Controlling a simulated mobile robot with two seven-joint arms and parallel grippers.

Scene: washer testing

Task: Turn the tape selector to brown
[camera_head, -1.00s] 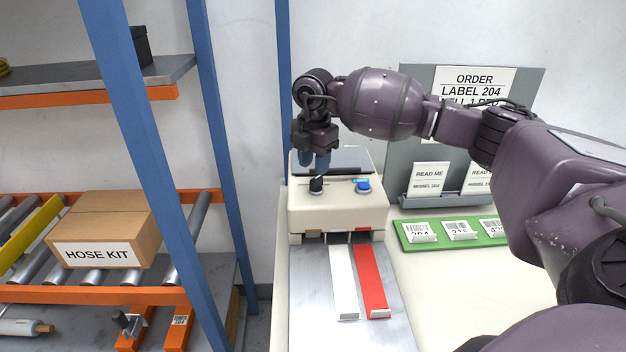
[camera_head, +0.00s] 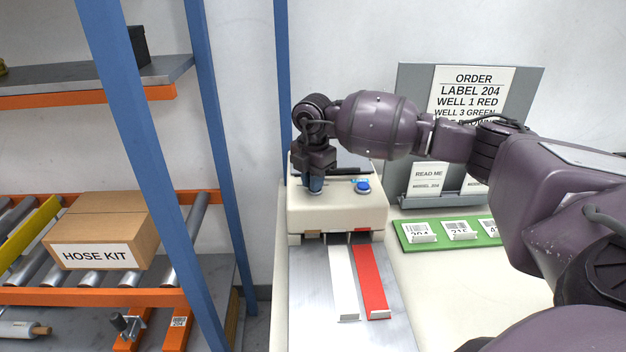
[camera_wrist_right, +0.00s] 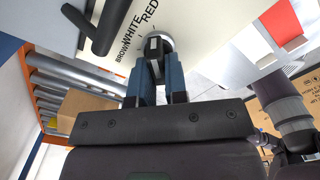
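The tape selector is a small dark knob (camera_wrist_right: 155,46) on a pale round base, on top of the cream tape dispenser (camera_head: 340,215). Its labels read BROWN, WHITE and RED (camera_wrist_right: 138,30) in the right wrist view. My right gripper (camera_head: 314,190) points down at the knob, and its blue fingertips (camera_wrist_right: 158,62) stand on either side of it. I cannot tell whether they press on it. The knob is hidden in the head view, and its setting is unclear. White tape (camera_head: 343,285) and red tape (camera_head: 370,285) hang out in front; a short brown end (camera_head: 312,235) shows beside them.
A blue button (camera_head: 363,187) sits right of the knob. A green label board (camera_head: 450,236) and a grey order stand (camera_head: 415,90) are to the right. A blue rack post (camera_head: 282,90) stands close behind left. A hose kit box (camera_head: 100,230) lies on rollers.

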